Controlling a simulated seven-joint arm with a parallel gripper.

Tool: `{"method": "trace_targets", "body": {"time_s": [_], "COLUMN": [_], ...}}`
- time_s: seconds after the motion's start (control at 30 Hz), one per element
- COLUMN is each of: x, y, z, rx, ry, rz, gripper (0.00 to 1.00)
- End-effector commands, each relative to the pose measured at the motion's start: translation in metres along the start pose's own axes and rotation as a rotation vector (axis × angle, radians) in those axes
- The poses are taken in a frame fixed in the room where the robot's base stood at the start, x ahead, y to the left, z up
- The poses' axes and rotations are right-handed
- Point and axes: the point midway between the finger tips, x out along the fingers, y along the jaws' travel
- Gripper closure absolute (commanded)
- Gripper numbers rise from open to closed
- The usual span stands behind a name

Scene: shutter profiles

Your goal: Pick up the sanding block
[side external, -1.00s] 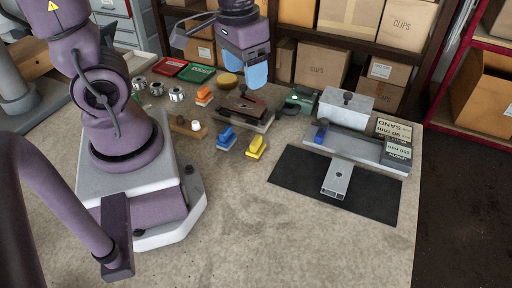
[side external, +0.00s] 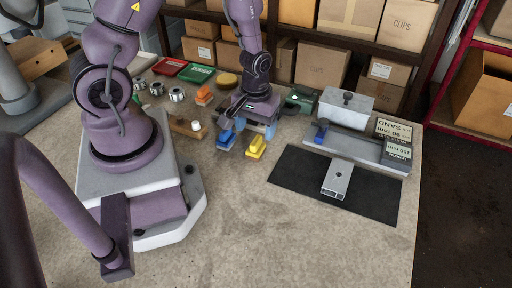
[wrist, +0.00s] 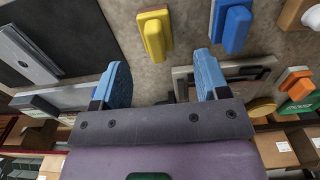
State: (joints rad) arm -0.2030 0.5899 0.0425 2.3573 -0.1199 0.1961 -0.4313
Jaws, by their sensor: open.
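A yellow handled block (wrist: 154,35) and a blue handled block (wrist: 234,25) lie close by, also in the side view as yellow (side external: 256,147) and blue (side external: 226,140).
An orange handled block (side external: 204,95), a wooden block with a white knob (side external: 186,127) and a green item (side external: 299,97) lie around my gripper. A grey rail (side external: 350,145) and black mat (side external: 290,178) are to the right. The front of the bench is clear.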

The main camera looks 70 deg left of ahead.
Motion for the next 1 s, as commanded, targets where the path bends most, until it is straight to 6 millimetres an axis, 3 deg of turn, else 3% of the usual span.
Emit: {"method": "trace_targets", "body": {"time_s": [0.27, 0.6, 0.9, 0.93, 1.0], "x": [0.018, 0.059, 0.063, 0.063, 0.063], "y": [0.000, 0.003, 0.004, 0.004, 0.004], "z": [0.002, 0.005, 0.005, 0.005, 0.005], "rx": [0.002, 0.002, 0.002, 0.002, 0.002], "ry": [-0.002, -0.002, 0.000, 0.000, 0.000], "rz": [-0.001, -0.001, 0.001, 0.001, 0.001], "gripper": [0.32, 0.32, 0.32, 0.34, 0.50]}}
